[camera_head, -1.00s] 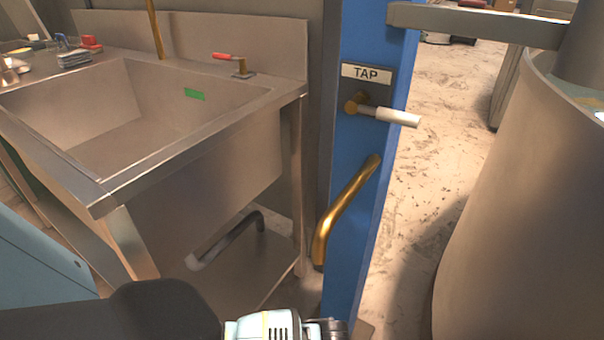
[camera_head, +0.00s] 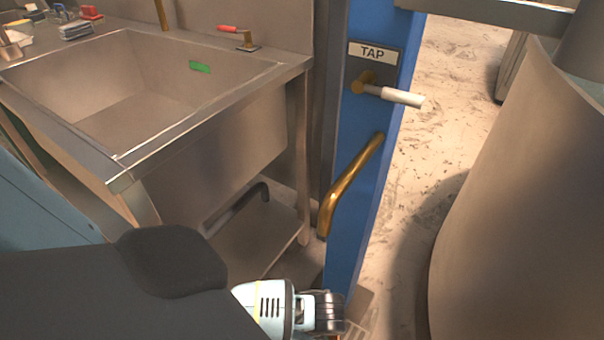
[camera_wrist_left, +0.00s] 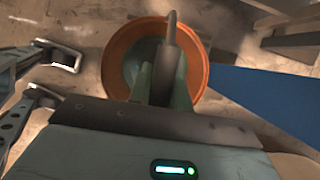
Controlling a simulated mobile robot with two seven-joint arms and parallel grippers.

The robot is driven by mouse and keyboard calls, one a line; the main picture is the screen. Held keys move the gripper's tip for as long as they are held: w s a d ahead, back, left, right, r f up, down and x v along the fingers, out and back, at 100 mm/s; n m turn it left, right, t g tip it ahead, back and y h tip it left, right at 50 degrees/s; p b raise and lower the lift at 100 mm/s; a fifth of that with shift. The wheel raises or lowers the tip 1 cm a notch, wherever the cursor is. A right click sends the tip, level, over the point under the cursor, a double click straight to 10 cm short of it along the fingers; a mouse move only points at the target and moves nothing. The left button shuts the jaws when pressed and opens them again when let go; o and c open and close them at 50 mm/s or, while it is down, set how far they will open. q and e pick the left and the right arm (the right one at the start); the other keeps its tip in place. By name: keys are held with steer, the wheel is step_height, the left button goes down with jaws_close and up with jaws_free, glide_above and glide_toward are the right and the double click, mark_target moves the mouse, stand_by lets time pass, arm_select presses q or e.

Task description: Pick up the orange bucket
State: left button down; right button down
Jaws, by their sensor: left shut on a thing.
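The orange bucket (camera_wrist_left: 122,48) shows only in the left wrist view, seen from above with its round rim and grey-green inside. It is just beyond the fingers of my left gripper (camera_wrist_left: 163,75). The fingers are close together on a grey bar (camera_wrist_left: 170,38), which looks like the bucket's handle and reaches over the bucket's opening. The fingers hide part of the bucket, and whether it touches the floor is unclear. In the head view my left wrist is at the bottom middle, with its fingers out of sight. My right gripper is not in view.
A steel sink (camera_head: 205,150) stands at left. A large metal cylinder (camera_head: 520,210) is at right. Bare floor (camera_head: 450,110) lies between.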

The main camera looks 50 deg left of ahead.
arm_select(q)
steer(key=s+d+r+p, duration=0.1)
steer(key=s+d+p, duration=0.1)
steer(key=s, duration=0.9)
steer(key=shift+s+d+r+p, duration=0.25)
steer(key=shift+s+d+p, duration=0.1)
steer(key=shift+d, duration=0.15)
